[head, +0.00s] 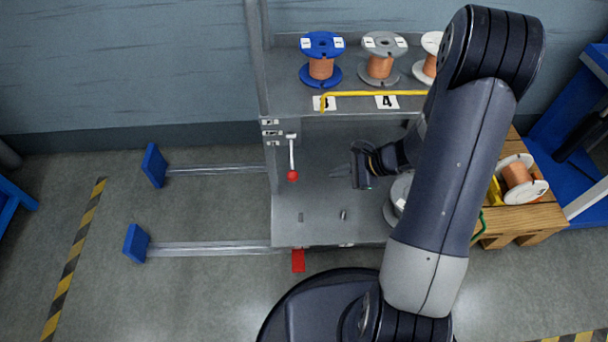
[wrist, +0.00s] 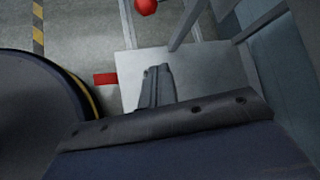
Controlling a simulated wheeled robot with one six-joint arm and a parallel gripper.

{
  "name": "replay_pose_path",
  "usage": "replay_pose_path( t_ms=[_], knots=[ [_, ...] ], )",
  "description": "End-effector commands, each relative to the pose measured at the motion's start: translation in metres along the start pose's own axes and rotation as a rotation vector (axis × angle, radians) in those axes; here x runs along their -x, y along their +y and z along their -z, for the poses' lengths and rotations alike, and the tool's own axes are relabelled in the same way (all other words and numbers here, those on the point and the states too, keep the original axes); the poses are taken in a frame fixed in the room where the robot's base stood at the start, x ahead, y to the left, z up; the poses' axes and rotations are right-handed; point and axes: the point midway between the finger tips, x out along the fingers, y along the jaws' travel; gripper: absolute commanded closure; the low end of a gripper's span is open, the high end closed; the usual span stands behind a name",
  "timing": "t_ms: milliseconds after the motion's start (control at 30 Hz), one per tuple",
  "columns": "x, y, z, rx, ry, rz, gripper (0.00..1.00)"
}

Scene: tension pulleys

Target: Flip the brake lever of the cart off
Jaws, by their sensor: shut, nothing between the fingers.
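A lever with a pale rod and red ball knob (head: 293,174) hangs down from a bracket on the left post of the grey cart (head: 310,220). A flat red piece (head: 298,260) sticks out at the cart's front edge, low down. I cannot tell for sure which of the two is the brake lever. My gripper (head: 334,172) is shut and empty over the cart's lower deck, to the right of the red knob and apart from it. In the wrist view the shut fingers (wrist: 158,70) point toward the red knob (wrist: 146,6) at the top edge; the flat red piece (wrist: 105,79) lies left of them.
The upper shelf holds a blue spool (head: 321,46), a grey spool (head: 382,44) and a white spool (head: 432,43) behind a yellow bar (head: 375,94). Rails (head: 215,248) with blue ends run left. A wooden pallet (head: 525,218) stands at right. Floor at left is clear.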

Motion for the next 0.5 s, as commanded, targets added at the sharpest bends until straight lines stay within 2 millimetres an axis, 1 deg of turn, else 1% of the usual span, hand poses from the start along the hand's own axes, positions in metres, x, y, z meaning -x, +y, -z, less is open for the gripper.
replay_pose_path(
  t_ms=[133,267,367,500],
  knots=[
    [-0.004,0.0,0.0,0.0,-0.001,-0.001,1.0],
    [-0.02,0.001,0.001,0.002,-0.002,-0.003,1.0],
    [-0.04,0.002,0.002,0.002,-0.003,-0.004,1.0],
    [-0.071,0.002,0.002,0.002,-0.003,-0.004,1.0]
  ],
)
